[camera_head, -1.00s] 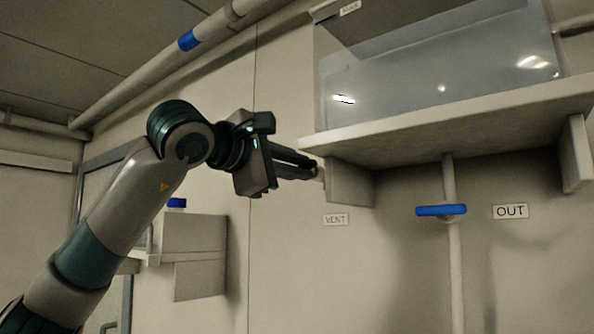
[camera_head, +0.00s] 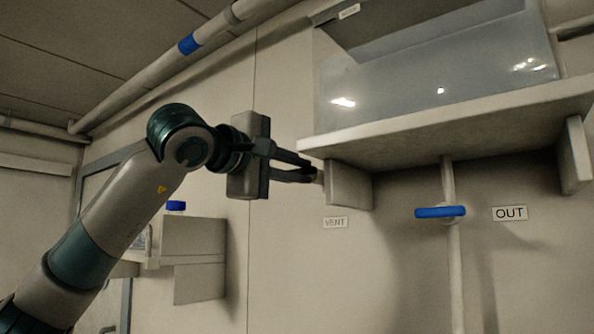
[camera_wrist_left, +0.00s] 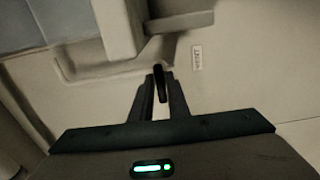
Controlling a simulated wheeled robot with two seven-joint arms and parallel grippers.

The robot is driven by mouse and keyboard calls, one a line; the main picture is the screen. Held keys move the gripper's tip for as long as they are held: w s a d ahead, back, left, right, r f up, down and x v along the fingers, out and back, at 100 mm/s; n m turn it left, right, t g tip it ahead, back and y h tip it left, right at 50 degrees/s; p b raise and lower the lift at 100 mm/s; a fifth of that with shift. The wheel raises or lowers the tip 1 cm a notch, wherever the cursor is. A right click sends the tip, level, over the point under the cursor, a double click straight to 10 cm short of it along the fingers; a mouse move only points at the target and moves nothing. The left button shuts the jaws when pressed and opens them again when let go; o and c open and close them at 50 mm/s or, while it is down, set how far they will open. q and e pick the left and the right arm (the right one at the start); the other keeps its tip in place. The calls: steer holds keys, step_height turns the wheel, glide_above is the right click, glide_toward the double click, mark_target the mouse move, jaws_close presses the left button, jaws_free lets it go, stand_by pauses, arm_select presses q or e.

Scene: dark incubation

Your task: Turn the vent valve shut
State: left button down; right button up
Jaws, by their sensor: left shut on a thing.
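My left gripper (camera_head: 316,174) reaches in from the left to the wall, with its fingertips beside the shelf's left bracket. It also shows in the left wrist view (camera_wrist_left: 161,92), shut on the dark handle of the vent valve (camera_wrist_left: 158,78). The handle stands between the two fingertips and runs roughly along them. In the head view the fingers and the bracket hide most of the valve. The VENT label (camera_head: 335,222) is on the wall below and to the right of the fingertips. It shows to the right in the wrist view (camera_wrist_left: 196,57). My right gripper is not in view.
A shelf (camera_head: 440,125) with a bracket (camera_head: 348,186) right beside the fingertips carries a clear box (camera_head: 430,75). A blue handle (camera_head: 440,212) sits on a pipe by the OUT label (camera_head: 510,213). A small wall shelf (camera_head: 195,240) is at lower left.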

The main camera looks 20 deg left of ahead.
arm_select(q)
steer(key=c, duration=1.8)
jaws_free()
steer(key=shift+s, duration=0.15)
arm_select(e)
steer(key=shift+f, duration=0.15)
